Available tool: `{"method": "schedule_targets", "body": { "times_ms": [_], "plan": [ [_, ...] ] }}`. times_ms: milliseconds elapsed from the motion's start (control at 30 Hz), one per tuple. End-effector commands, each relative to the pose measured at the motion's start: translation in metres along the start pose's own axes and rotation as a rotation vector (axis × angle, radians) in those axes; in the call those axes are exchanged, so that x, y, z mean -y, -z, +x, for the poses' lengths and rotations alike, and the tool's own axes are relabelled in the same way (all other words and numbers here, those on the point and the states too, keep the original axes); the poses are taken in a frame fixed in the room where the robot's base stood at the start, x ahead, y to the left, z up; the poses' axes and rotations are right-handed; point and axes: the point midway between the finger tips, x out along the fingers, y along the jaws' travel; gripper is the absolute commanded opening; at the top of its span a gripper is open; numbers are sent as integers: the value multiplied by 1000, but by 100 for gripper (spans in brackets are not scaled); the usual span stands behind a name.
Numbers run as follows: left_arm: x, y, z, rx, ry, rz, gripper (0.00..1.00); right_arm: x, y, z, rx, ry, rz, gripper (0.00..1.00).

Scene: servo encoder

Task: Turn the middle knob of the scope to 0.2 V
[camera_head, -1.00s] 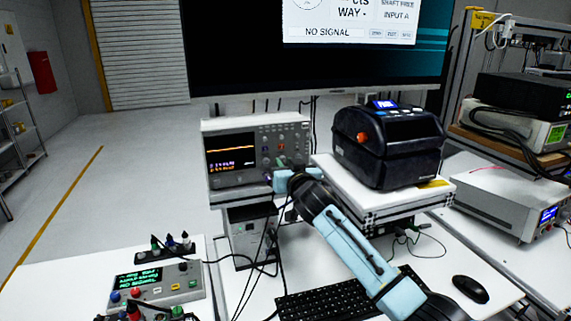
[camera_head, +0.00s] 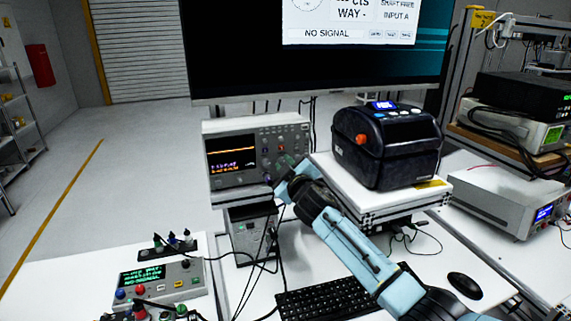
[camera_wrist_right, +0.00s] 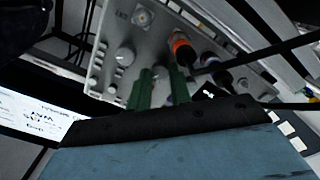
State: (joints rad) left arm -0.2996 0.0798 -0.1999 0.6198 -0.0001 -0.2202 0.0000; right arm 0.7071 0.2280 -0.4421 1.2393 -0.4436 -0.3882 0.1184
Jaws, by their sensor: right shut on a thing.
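The scope (camera_head: 212,128) is a light grey bench instrument with a dark screen (camera_head: 231,151) showing an orange trace and small text too small to read. Its knob panel is on the right side. My right gripper (camera_head: 284,161) is at the lower part of that panel. In the right wrist view the green fingers (camera_wrist_right: 160,82) reach to the scope panel (camera_wrist_right: 112,42) and are shut on a knob, mostly hidden between them. A pale knob (camera_wrist_right: 124,56) stands free beside them. The knob's setting cannot be read. My left gripper is not in view.
Orange-collared (camera_wrist_right: 182,46) and dark plugs sit close beside the fingers, with cables. A black printer (camera_head: 385,150) on a white platform stands right of the scope. A keyboard (camera_head: 335,296), mouse (camera_head: 465,286) and control box (camera_head: 165,285) are on the table.

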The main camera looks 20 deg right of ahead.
Motion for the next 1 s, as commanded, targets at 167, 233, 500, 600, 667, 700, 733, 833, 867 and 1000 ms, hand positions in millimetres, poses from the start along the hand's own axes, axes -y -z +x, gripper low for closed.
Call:
{"method": "schedule_targets", "body": {
  "times_ms": [167, 233, 500, 600, 667, 700, 733, 833, 867, 1000],
  "plan": [
    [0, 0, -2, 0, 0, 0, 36, 0, -1, 0, 2, 1, -64, 0],
    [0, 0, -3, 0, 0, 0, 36, 0, -1, 0, 2, 1, -79, 0],
    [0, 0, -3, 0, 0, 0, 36, 1, -1, 0, 2, 1, -102, 0],
    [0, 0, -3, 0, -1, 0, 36, 1, -1, 0, 2, 1, -102, 0],
    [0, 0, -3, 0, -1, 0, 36, 1, -1, 0, 2, 1, -101, 0],
    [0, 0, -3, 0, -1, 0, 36, 1, -1, 0, 2, 1, -101, 0],
    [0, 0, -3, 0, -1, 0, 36, 1, -1, 0, 2, 1, -101, 0],
    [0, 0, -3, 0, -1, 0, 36, 1, -1, 0, 2, 1, -100, 28],
    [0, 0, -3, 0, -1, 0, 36, 1, -1, 0, 2, 1, -100, 30],
    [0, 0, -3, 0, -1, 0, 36, 0, -1, 0, 1, 1, -100, 30]
  ]
}}
